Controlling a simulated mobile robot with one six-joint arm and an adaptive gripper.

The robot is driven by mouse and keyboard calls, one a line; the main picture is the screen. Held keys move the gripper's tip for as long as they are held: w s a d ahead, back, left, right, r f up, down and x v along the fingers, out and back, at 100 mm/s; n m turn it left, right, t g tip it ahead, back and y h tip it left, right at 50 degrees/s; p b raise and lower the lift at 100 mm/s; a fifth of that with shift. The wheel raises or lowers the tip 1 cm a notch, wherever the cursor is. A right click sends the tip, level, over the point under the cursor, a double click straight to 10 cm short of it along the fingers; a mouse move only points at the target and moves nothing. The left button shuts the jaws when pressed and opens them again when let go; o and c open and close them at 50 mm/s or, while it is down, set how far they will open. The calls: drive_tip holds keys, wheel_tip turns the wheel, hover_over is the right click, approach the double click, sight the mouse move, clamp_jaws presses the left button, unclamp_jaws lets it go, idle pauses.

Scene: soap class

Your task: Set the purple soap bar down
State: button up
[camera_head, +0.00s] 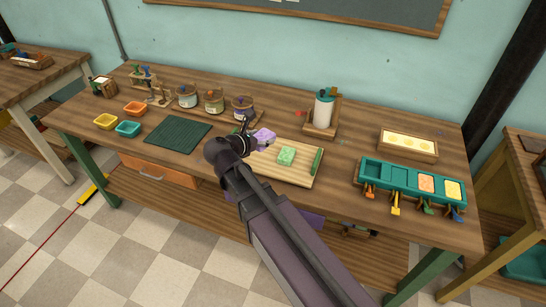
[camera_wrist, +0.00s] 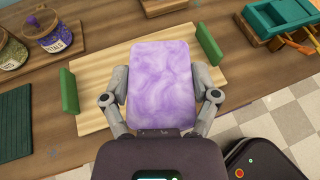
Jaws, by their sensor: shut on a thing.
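The purple soap bar (camera_wrist: 161,85) is a marbled block held between the two fingers of my gripper (camera_wrist: 161,98) in the wrist view. My gripper is shut on its sides. In the head view the soap bar (camera_head: 265,137) shows at the tip of my gripper (camera_head: 249,143), over the left part of the wooden board (camera_head: 296,174). The wrist view shows bare board (camera_wrist: 94,78) around the bar. I cannot tell whether the bar touches the board.
A green mat (camera_head: 178,134) lies left of the board. Several jars (camera_head: 214,101) stand behind. Green strips (camera_head: 317,161) stand at the board's ends. A teal tray (camera_head: 411,184) is at the right, a pale mould (camera_head: 408,145) behind it. Small bowls (camera_head: 128,128) are at the left.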

drive_tip(key=shift+m+g+h, duration=0.3)
drive_tip(key=shift+m+h, duration=0.1)
drive_tip(key=w+d+f+b, duration=0.1)
drive_tip(key=d+f+b, duration=0.1)
drive_tip(key=f+b, duration=0.1)
drive_tip(key=w+d+f+b, duration=0.1)
drive_tip(key=d+f+b, duration=0.2)
drive_tip(key=f+b, duration=0.1)
drive_tip(key=w+d+f+b, duration=0.1)
drive_tip(key=d+f+b, duration=0.2)
drive_tip(key=f, duration=0.1)
drive_tip(key=shift+f+b, duration=0.2)
drive_tip(key=shift+b, duration=0.2)
drive_tip(key=shift+w+d+f+b, duration=0.2)
drive_tip(key=shift+d+f+b, duration=0.25)
drive_tip(key=shift+d, duration=0.15)
drive_tip(key=b, duration=0.1)
hover_over(272, 152)
drive_tip(key=a, duration=0.6)
drive_tip(key=shift+w+d+f, duration=0.1)
drive_tip(key=shift+w+f, duration=0.2)
drive_tip(key=shift+f, duration=0.45)
drive_tip(key=shift+f+b, duration=1.75)
drive_tip(key=shift+b, duration=0.25)
